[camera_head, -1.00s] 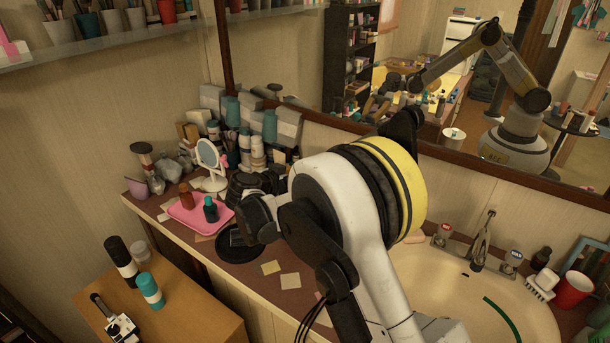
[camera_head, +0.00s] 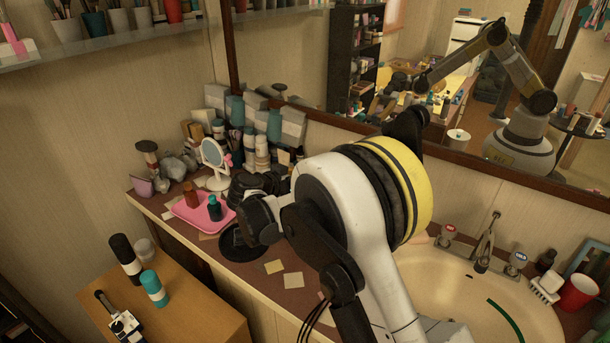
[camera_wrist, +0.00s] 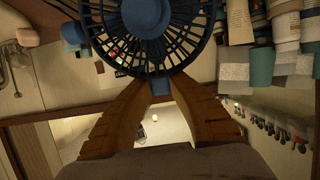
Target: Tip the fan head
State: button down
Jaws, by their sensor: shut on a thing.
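The fan fills the top of the wrist view, with a dark round cage and a blue hub (camera_wrist: 152,14). The wooden-brown fingers of my gripper (camera_wrist: 147,84) converge at the cage's lower edge, with a small blue part between their tips. My gripper is shut on the fan there; the exact contact is hard to make out. In the head view my dark wrist covers most of the fan. A round black disc (camera_head: 233,241) on the counter below the wrist looks like its base.
A pink tray (camera_head: 188,213) with small bottles and a white round mirror (camera_head: 214,156) stand left of my wrist. Bottles and boxes crowd the wall behind. The sink (camera_head: 465,285) lies to the right. Loose paper squares (camera_head: 293,280) lie on the counter in front.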

jog(key=shift+s+d+f, duration=0.1)
jog(key=shift+f, duration=0.15)
jog(key=c, duration=1.2)
grip_release()
jog(key=shift+d, duration=0.1)
jog(key=shift+r, duration=0.1)
jog(key=shift+a, duration=0.2)
jog(key=shift+f+p+v, duration=0.15)
jog(key=shift+p+v, duration=0.15)
jog(key=shift+v, duration=2.75)
jog(key=shift+f+p+v, duration=0.2)
jog(key=shift+p+v, duration=0.05)
jog(key=shift+v, duration=2.8)
jog(key=shift+a, duration=0.15)
jog(key=shift+s, duration=0.1)
